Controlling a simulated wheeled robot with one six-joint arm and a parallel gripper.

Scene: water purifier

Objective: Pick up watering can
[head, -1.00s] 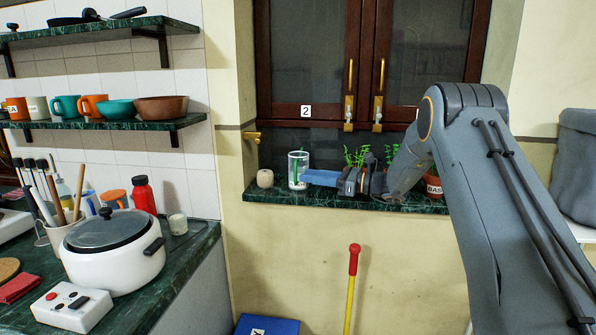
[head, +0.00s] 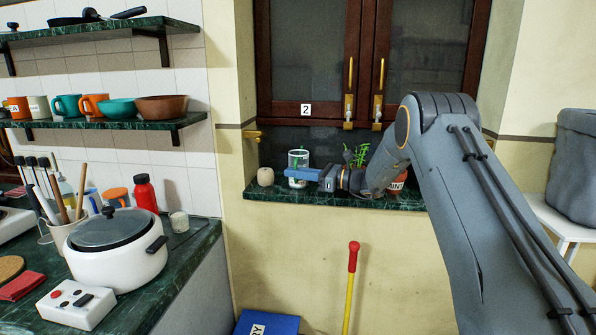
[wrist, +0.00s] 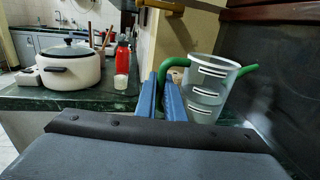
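The watering can is a clear cup with white label strips (wrist: 208,88), a green handle on its left and a green spout on its right in the wrist view. It stands upright on the dark green sill in the head view (head: 299,160). My gripper (head: 292,173) reaches it from the right in the head view. In the wrist view its two blue fingers (wrist: 160,80) are a narrow gap apart, at the handle's outer curve. The handle's lower part is hidden behind the fingers. I cannot tell whether they press on it.
A beige round pot (head: 265,177) stands on the sill (head: 330,196) left of the can. Potted plants (head: 357,155) are to the right, partly hidden by my arm. A brass tap (wrist: 163,6) juts out above the fingers. Closed cabinet doors (head: 310,60) rise behind.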

